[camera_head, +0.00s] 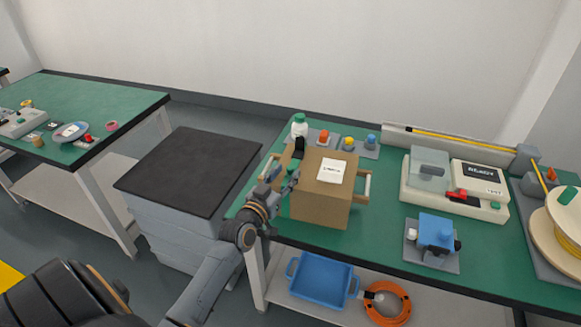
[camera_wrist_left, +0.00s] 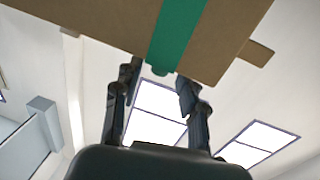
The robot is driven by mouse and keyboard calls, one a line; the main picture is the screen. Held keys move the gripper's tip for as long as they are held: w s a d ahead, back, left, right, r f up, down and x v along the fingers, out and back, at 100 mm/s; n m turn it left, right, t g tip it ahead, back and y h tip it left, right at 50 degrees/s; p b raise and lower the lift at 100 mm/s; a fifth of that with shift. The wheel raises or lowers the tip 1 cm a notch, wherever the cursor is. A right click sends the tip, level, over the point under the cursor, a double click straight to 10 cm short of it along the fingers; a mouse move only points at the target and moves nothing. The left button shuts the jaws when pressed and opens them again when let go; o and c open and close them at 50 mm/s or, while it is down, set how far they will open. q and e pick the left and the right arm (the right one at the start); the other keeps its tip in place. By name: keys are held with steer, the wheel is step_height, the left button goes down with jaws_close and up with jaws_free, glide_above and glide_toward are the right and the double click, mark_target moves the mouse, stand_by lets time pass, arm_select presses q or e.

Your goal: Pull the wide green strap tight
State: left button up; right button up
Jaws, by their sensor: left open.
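A brown cardboard box (camera_head: 322,208) with a white label (camera_head: 333,170) on top stands on the green workbench. The wide green strap (camera_wrist_left: 176,35) runs down the box (camera_wrist_left: 100,22) in the left wrist view. Its short end reaches just past the box edge, between my finger tips in the picture. In the left wrist view the open gripper (camera_wrist_left: 158,82) shows no grip on the strap. My right gripper is not in view.
A bottle (camera_head: 299,127) stands behind the box.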

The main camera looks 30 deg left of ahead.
mark_target(288, 171)
arm_select(q)
steer(key=shift+w+a, duration=0.15)
steer(key=shift+w, duration=1.45)
jaws_close()
